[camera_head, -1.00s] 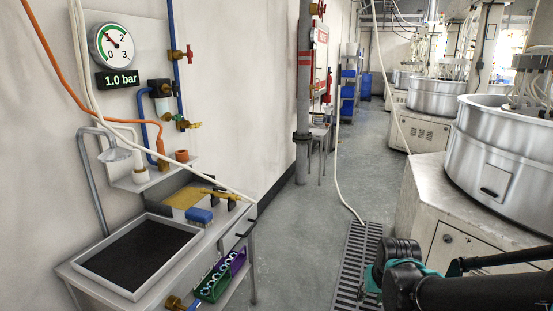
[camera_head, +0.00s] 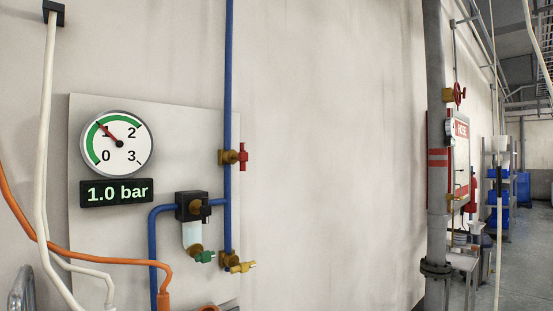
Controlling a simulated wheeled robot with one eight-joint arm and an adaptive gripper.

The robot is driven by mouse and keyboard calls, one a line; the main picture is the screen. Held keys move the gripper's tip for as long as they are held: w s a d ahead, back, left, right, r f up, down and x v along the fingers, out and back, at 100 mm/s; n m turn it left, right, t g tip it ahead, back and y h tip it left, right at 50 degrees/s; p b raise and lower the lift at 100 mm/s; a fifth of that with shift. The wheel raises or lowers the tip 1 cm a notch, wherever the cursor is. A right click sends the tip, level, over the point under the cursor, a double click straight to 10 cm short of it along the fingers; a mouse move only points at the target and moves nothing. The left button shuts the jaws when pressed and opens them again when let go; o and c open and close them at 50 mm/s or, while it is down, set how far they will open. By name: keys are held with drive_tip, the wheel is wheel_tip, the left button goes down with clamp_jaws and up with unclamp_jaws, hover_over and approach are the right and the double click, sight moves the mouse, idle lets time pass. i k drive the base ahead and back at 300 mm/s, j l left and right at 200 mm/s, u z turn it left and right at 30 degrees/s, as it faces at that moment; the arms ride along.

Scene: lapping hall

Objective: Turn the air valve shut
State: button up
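A blue pipe (camera_head: 228,90) runs down the wall. A brass valve with a red handle (camera_head: 243,156) sits on it, with the handle standing upright, to the right of the pipe. Lower on the pipe is a brass valve with a yellow handle (camera_head: 242,267), pointing right. A green-handled tap (camera_head: 203,257) hangs under the black regulator (camera_head: 193,207). No label shows which of these is the air valve. The round gauge (camera_head: 118,144) has its needle near 1, and the display (camera_head: 117,192) reads 1.0 bar. My gripper is not in view.
An orange hose (camera_head: 100,255) and white hoses (camera_head: 43,170) hang at the left. Blue containers on a shelf (camera_head: 497,190) are farther back. The wall between the pipes is bare.

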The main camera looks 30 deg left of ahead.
sight(243, 157)
drive_tip(key=i, duration=2)
drive_tip(key=i+l+u, duration=0.1)
drive_tip(key=i+u, duration=0.35)
drive_tip(key=i+l+u, duration=0.45)
drive_tip(key=i, duration=0.15)
drive_tip(key=j+u, duration=0.1)
drive_tip(key=u, duration=3.05)
